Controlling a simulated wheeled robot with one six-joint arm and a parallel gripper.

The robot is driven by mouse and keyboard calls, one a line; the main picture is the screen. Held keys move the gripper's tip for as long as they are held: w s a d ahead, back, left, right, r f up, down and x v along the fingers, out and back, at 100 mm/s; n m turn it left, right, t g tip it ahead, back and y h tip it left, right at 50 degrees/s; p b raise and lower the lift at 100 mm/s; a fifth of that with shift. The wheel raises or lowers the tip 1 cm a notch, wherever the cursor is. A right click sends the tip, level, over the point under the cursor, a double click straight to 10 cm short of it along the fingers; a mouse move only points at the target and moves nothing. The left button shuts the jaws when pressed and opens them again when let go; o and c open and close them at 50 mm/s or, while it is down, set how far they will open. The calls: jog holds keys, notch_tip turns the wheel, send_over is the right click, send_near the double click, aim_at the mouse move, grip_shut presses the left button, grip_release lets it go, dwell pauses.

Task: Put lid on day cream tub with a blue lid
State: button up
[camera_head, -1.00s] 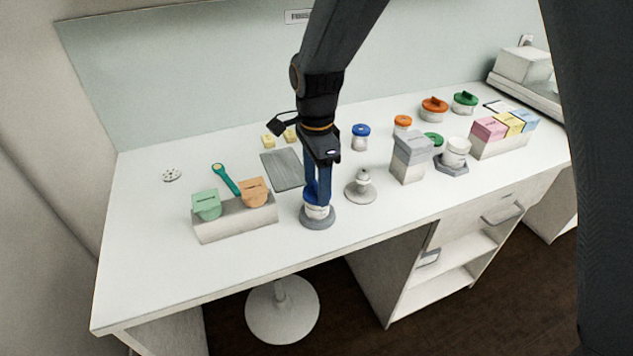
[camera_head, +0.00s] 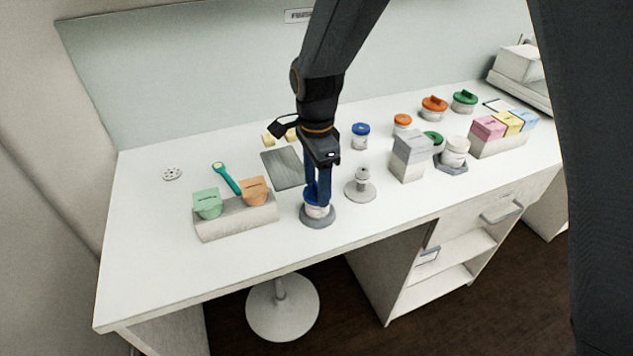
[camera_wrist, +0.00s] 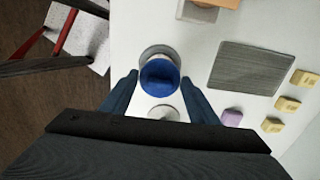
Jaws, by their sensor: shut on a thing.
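The white day cream tub (camera_head: 318,212) stands upright in a round grey holder (camera_head: 320,221) near the front edge of the bench. A blue lid (camera_head: 310,195) sits at the top of the tub, partly hidden by my fingers; in the wrist view the lid (camera_wrist: 160,77) looks round and covers the tub's mouth. My gripper (camera_head: 318,199) points down and is shut on the blue lid, with one finger on each side. I cannot tell whether the lid is fully seated. In the wrist view the grey holder shows just beyond the lid (camera_wrist: 158,50).
A white stand with a knob (camera_head: 360,187) is close to the right of the tub. A block with green and orange pieces (camera_head: 235,219) is to the left. Another blue-lidded jar (camera_head: 360,137), a grey mat (camera_head: 284,168) and a grey box (camera_head: 411,157) stand behind. The front left bench is clear.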

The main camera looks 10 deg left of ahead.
dwell(0.3)
jog(key=o, duration=1.6)
jog(key=shift+c, duration=0.2)
jog(key=shift+r+p, duration=2.65)
jog(key=shift+r, duration=0.85)
